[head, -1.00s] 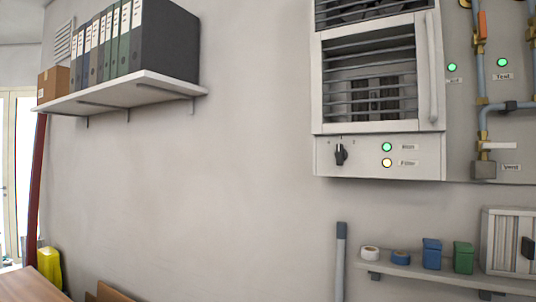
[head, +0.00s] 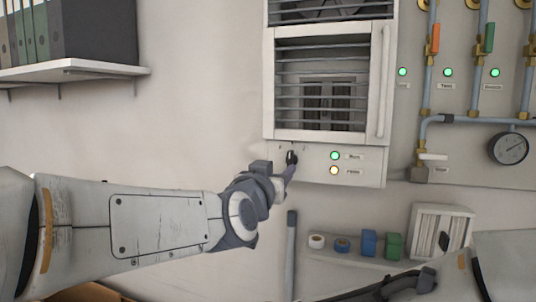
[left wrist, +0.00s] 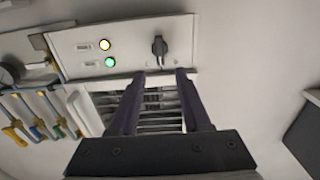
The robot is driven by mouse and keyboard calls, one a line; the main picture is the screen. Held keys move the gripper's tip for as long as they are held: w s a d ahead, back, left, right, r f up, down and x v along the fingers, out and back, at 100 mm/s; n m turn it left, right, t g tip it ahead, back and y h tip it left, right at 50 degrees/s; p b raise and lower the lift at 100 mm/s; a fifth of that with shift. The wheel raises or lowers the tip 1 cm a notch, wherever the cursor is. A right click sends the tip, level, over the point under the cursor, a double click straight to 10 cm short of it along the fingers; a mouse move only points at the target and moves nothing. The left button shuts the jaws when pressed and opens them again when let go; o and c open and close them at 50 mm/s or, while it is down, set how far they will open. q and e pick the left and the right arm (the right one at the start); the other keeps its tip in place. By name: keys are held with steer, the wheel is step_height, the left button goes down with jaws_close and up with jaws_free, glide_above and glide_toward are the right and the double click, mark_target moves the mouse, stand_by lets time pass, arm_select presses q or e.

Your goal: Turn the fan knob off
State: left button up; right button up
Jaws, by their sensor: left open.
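The fan knob (head: 291,157) is a small black knob on the white panel (head: 360,178) under the louvred fan unit. It also shows in the left wrist view (left wrist: 160,47), upright, with faint marks beside it. My left gripper (left wrist: 163,72) is open and empty, its two fingers pointing at the knob, one to each side of it. A small gap seems to lie between the fingertips and the knob. In the head view my left gripper (head: 289,171) is right at the knob and partly covers the panel there. My right gripper (head: 400,287) shows dark and low at the right, its fingers unclear.
A green light (head: 335,155) and a yellow light (head: 334,170) glow right of the knob. A vertical handle (head: 384,82) runs along the unit's door. Pipes with coloured valves and a gauge (head: 508,148) stand to the right. A low shelf (head: 330,256) holds tapes and boxes.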

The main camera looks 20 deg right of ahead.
mark_target(289, 160)
arm_select(q)
steer(key=p+x, duration=0.3)
steer(key=x, duration=0.4)
steer(key=shift+w+d, duration=0.1)
steer(key=shift+w, duration=0.05)
steer(key=shift+w+d+p, duration=0.35)
steer(key=shift+w+p, duration=0.1)
steer(key=shift+w, duration=0.05)
steer(key=shift+f, duration=0.1)
jaws_close()
